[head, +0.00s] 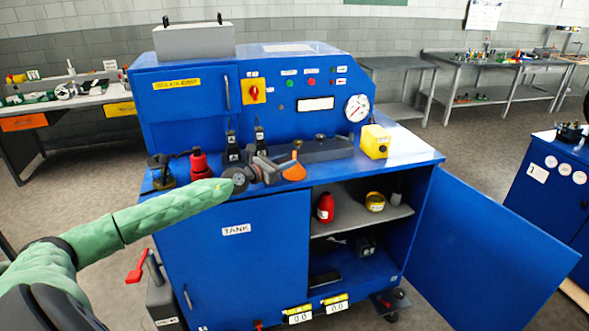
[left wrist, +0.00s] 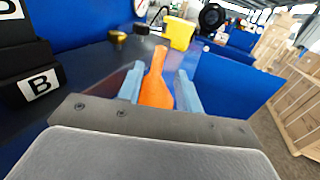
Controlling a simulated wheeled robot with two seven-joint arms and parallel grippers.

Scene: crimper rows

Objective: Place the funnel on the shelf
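The orange funnel (head: 294,171) is at the front edge of the blue bench top, narrow end up. My left gripper (head: 282,168) reaches it from the left. In the left wrist view the funnel (left wrist: 157,88) lies between the two pale blue fingers (left wrist: 159,88), which appear to press on its sides. Its wide end is partly hidden by the gripper body, and I cannot tell whether it still touches the bench. The grey shelf (head: 350,222) is inside the open cabinet below, holding a red bottle (head: 325,207) and a yellow tin (head: 375,201). My right gripper is not in view.
The open blue door (head: 490,255) swings out to the right of the cabinet. The bench top carries black blocks, a red bottle (head: 200,165) and a yellow box (head: 375,141). The shelf has bare room between and in front of its items.

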